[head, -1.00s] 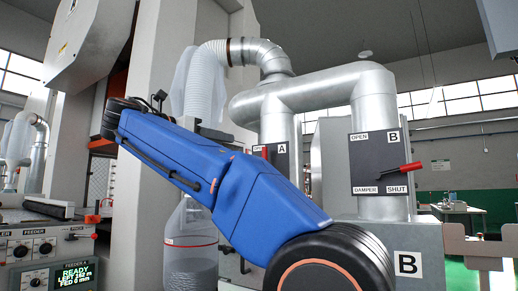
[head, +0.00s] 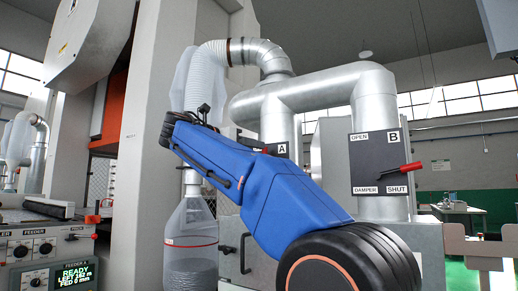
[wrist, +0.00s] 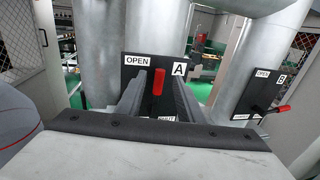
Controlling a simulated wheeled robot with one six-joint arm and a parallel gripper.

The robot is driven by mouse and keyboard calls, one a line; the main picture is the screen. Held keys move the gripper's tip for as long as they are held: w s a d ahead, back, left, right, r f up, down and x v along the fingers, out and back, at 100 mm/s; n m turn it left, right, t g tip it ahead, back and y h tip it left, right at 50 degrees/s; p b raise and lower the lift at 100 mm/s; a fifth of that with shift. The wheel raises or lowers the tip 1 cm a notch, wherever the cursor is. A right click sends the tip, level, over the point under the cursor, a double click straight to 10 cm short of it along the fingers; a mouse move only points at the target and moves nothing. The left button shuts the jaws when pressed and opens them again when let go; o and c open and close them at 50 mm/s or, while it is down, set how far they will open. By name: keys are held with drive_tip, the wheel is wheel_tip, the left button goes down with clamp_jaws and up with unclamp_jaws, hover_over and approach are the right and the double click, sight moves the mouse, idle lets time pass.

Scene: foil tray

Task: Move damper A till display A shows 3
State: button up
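Damper A's plate (wrist: 134,72) shows in the wrist view on a silver pipe, with OPEN at its top left and the letter A at its top right. Its red handle (wrist: 158,82) appears between the two dark fingers of my gripper (wrist: 158,80), which stand apart with a gap on each side of it. I cannot tell how deep the handle sits between them. In the head view my blue arm hides most of plate A (head: 282,149), its handle and my fingers. I see no display marked as display A that I can read.
Damper B's plate (head: 378,178) with its red handle (head: 398,168) pointing right stands to the right; it also shows in the wrist view (wrist: 258,95). A clear bottle-shaped container (head: 190,235) stands left of my arm. A feeder panel display (head: 75,276) reads READY at lower left.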

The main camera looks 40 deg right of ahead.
drive_tip(key=shift+w+d, duration=0.15)
drive_tip(key=shift+d, duration=0.85)
drive_tip(key=shift+w+d, duration=0.1)
drive_tip(key=shift+d, duration=0.85)
clamp_jaws()
